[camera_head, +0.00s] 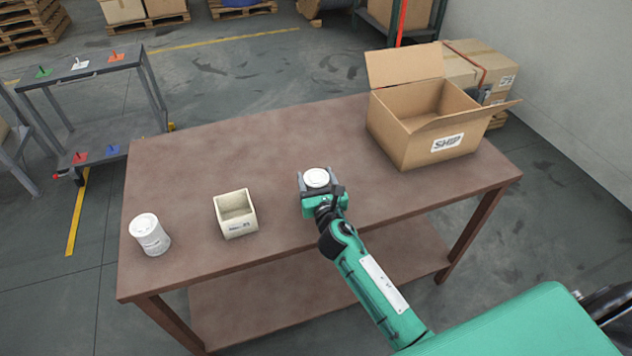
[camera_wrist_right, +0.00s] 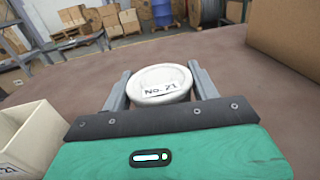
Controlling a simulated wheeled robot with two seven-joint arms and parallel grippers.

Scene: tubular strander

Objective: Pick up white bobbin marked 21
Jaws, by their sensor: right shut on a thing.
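The white bobbin marked "No. 21" (camera_wrist_right: 160,84) is between the two fingers of my right gripper (camera_wrist_right: 160,92) in the right wrist view. The fingers are shut on it from both sides. In the head view the bobbin's round white top (camera_head: 316,177) shows in the right gripper (camera_head: 318,182), over the brown table (camera_head: 270,150). I cannot tell whether the bobbin touches the table. My left gripper is not in view.
An open cardboard box marked "SHIP" (camera_head: 425,140) is at the table's right end. The table's middle back is clear.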

